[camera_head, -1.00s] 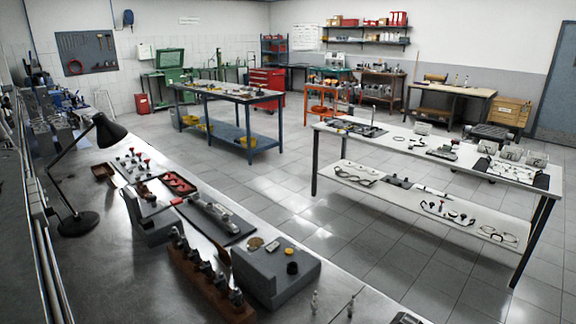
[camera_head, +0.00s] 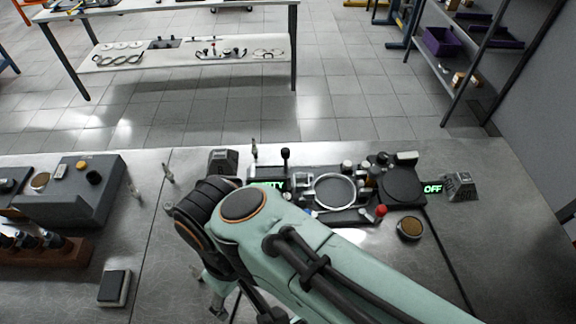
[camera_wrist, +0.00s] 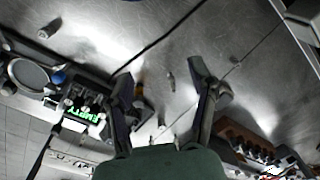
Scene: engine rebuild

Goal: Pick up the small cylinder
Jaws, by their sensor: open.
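My gripper (camera_wrist: 165,75) is open above the metal bench top, with its two fingers spread in the wrist view. In the head view it (camera_head: 222,305) is partly hidden behind my arm. In the head view, slim metal pieces stand at the back edge (camera_head: 254,148) and left of my arm (camera_head: 168,173). I cannot tell for certain which is the small cylinder.
A device with a lit green display and a round ring (camera_head: 335,191) stands behind my arm. A dark round plate (camera_head: 402,187) and a small round tin (camera_head: 410,228) are to its right. A grey box (camera_head: 75,205) and a wooden rack (camera_head: 62,252) stand at the left.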

